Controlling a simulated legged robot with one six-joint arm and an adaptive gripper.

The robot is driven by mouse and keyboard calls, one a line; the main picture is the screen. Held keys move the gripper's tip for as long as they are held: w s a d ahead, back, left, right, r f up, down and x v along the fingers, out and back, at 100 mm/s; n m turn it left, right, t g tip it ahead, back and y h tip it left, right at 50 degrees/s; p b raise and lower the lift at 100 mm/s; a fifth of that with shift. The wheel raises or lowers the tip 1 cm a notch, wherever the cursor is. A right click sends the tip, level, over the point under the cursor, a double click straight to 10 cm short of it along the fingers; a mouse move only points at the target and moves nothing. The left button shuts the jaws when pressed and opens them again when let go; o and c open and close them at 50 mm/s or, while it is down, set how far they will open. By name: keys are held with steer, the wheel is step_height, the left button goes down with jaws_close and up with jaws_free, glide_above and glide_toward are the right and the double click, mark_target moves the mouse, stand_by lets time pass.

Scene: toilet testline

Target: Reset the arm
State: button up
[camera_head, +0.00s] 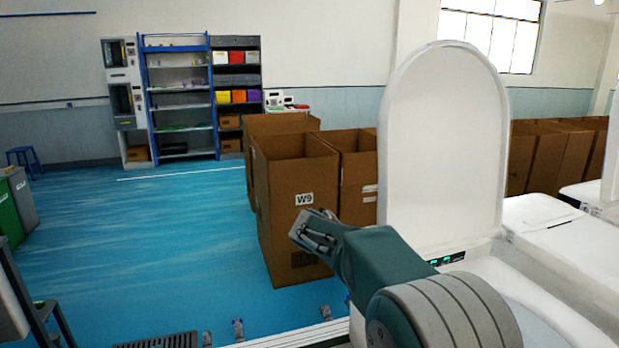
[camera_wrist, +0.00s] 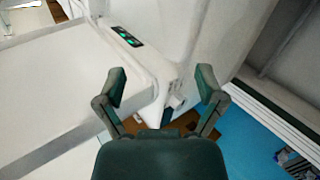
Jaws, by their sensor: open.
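My arm reaches from the lower right in the head view. My gripper (camera_head: 314,232) is at its end, in front of the cardboard box marked W9 (camera_head: 283,205). In the wrist view my gripper (camera_wrist: 162,92) has its two fingers spread well apart, with nothing held between them. Behind the fingers is the white body of a toilet (camera_wrist: 130,60) with a small dark panel with green lights (camera_wrist: 126,36). The toilet's raised white lid (camera_head: 447,150) stands upright right of my gripper in the head view.
More cardboard boxes (camera_head: 560,155) stand behind the lid at the right. Shelves (camera_head: 180,95) stand against the far wall. Green and grey bins (camera_head: 22,200) are at the left edge. The blue floor (camera_head: 170,230) is largely clear at left. A dark floor grate (camera_head: 160,341) lies at the bottom.

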steer(key=s+d+r+m+y, duration=0.25)
steer(key=s+y, duration=0.25)
steer(key=s, duration=1.1)
steer(key=s+a+f+m+t+y, duration=0.1)
steer(key=s+y, duration=0.1)
steer(key=s, duration=0.6)
steer(key=s+a+f+m+t+y, duration=0.1)
steer(key=s+f+t+y, duration=0.1)
steer(key=s, duration=0.6)
steer(key=shift+a+m+y, duration=0.25)
steer(key=shift+m+y, duration=0.1)
steer(key=shift+y, duration=0.35)
